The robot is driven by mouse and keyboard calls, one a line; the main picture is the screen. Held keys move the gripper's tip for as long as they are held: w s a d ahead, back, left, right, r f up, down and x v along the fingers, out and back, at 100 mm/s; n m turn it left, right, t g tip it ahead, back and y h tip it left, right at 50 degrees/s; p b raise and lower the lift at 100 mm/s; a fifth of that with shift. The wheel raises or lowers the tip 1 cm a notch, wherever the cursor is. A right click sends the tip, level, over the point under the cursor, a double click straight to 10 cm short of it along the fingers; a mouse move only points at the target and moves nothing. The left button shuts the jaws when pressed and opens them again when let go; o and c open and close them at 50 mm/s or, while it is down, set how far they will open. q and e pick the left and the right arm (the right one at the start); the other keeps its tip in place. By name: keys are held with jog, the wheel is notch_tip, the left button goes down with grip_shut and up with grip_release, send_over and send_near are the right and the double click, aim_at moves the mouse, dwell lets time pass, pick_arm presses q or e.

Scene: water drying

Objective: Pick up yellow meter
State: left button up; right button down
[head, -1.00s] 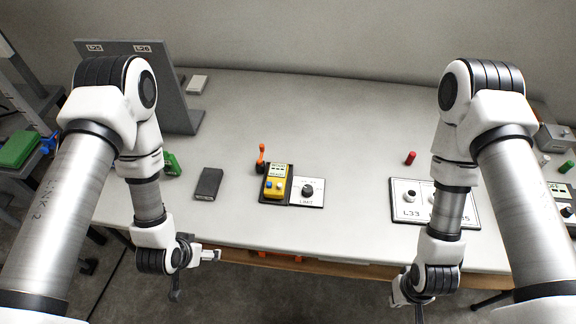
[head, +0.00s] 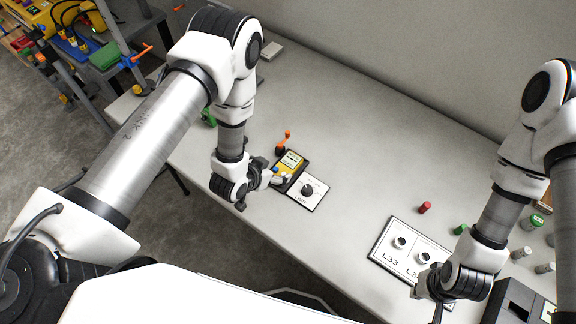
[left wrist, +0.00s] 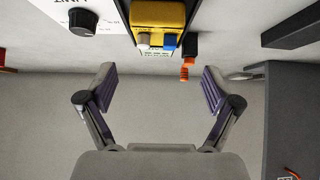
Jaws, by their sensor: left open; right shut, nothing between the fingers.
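The yellow meter (head: 291,160) sits on a dark base on the table, beside a white panel with a black knob (head: 308,189). In the left wrist view the yellow meter (left wrist: 158,14) shows at the top, with a blue and a pale knob on it. My left gripper (head: 276,177) is at the near side of the meter in the head view. In the left wrist view my left gripper (left wrist: 159,88) has its fingers spread, with nothing between them and the meter beyond the tips. My right gripper (head: 437,305) is low at the right, shut and empty, partly hidden.
An orange-handled item (head: 284,142) stands right behind the meter.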

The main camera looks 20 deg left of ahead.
aim_at(286, 167)
pick_arm(q)
jog(key=b+x, duration=0.1)
jog(key=x, duration=0.1)
jog(key=b+x, duration=0.1)
jog(key=x, duration=0.1)
jog(key=b+x, duration=0.1)
jog(key=x, duration=0.1)
jog(key=shift+s+d+f+b, duration=0.1)
jog(key=shift+d+f+b, duration=0.25)
jog(key=shift+d+b, duration=0.05)
pick_arm(e)
jog(key=f, duration=0.5)
jog(key=shift+w+d, duration=0.1)
jog(key=shift+d, duration=0.2)
pick_arm(q)
jog(key=shift+w+f, duration=0.15)
jog(key=shift+w, duration=0.15)
pick_arm(e)
jog(key=shift+f, duration=0.2)
pick_arm(q)
jog(key=shift+a, duration=0.1)
pick_arm(e)
jog(key=shift+a+r, duration=0.25)
pick_arm(q)
jog(key=shift+c, duration=1)
jog(key=c, duration=1.3)
pick_arm(e)
jog(key=shift+d, duration=0.1)
